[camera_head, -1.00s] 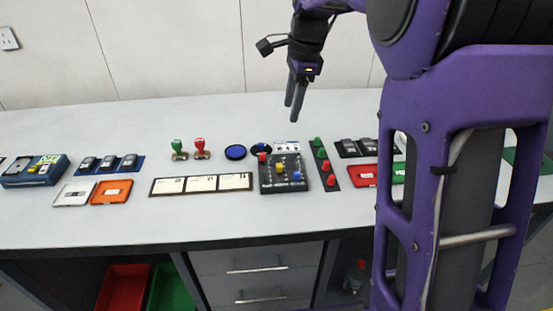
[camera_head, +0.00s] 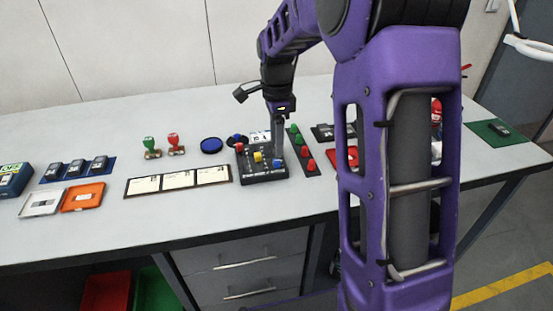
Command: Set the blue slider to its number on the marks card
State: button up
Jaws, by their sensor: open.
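The black slider box (camera_head: 264,178) stands on the table with a red knob (camera_head: 239,147), a yellow knob (camera_head: 257,157) and the blue slider (camera_head: 277,163). My gripper (camera_head: 278,152) points down over the right side of the box, with its fingertips close to the blue slider. In this view the fingers overlap each other, and I cannot tell whether they touch the slider.
A strip of three white cards (camera_head: 178,181) lies left of the box. Red and green knobs stand on a strip (camera_head: 303,152) close to its right. Two stamps (camera_head: 176,144) and a blue round pad (camera_head: 211,145) stand behind. My arm hides part of the right side.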

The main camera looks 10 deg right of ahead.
aim_at(277, 160)
jog(key=shift+f+b, duration=0.3)
jog(key=shift+f, duration=2.45)
grip_shut()
